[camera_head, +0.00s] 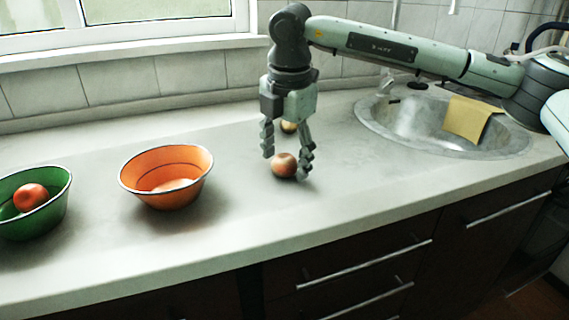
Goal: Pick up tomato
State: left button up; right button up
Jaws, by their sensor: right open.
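A round red fruit that looks like a tomato (30,197) sits in the green bowl (38,222) at the far left. A round reddish-brown item (284,165), perhaps an onion or a tomato, rests on the counter. My right gripper (287,164) is open and points down, with its fingertips low on either side of this item. Whether a finger touches it I cannot tell. A smaller yellow-brown round item (289,127) sits behind the gripper, partly hidden by it. My left gripper is not in view.
An orange bowl (165,193) stands left of the gripper, with something pale and low inside. A metal sink (390,125) with a yellow cloth (469,119) over its rim is at the right. The counter (330,215) is clear up to its front edge.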

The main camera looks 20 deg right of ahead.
jog(key=c, duration=1.3)
jog(key=shift+o, duration=0.2)
jog(key=shift+r, duration=0.1)
